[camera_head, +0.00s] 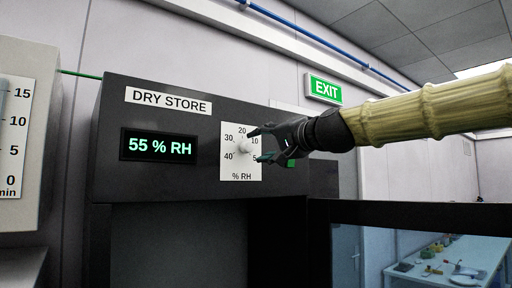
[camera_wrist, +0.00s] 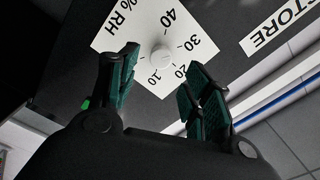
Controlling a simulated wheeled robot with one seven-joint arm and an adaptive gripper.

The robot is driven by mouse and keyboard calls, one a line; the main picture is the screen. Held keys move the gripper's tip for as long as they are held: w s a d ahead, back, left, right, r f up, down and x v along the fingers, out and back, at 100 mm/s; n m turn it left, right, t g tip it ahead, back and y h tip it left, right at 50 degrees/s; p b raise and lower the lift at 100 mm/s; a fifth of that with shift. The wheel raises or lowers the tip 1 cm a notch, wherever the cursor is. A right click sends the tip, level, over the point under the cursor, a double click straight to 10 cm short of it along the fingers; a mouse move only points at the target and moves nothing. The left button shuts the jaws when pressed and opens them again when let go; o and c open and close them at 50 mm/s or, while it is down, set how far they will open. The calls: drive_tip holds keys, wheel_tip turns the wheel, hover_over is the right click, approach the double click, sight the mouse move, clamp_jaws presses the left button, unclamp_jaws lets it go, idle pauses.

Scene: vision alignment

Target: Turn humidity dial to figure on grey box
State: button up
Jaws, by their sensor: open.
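The humidity dial is a small white knob (camera_head: 244,149) on a white scale plate (camera_head: 239,172) marked 10, 20, 30, 40 and "% RH". I cannot clearly tell which figure the knob points to. The plate is on the front of a dark grey box (camera_head: 110,165) labelled DRY STORE. The box's lit display (camera_head: 158,146) reads 55 % RH. My gripper (camera_head: 257,145) is open in front of the dial, coming from the right. In the wrist view the knob (camera_wrist: 162,55) shows between and beyond the two green-padded fingers; I cannot see any contact.
At the left a pale box (camera_head: 22,60) carries a vertical scale from 0 to 15 min. Below the dark box is a dark recess. A glazed dark frame is at lower right, with a table (camera_head: 455,260) holding small items behind it. An EXIT sign (camera_head: 324,89) hangs on the wall.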

drive_tip(key=shift+v, duration=1.2)
drive_tip(key=shift+f, duration=0.15)
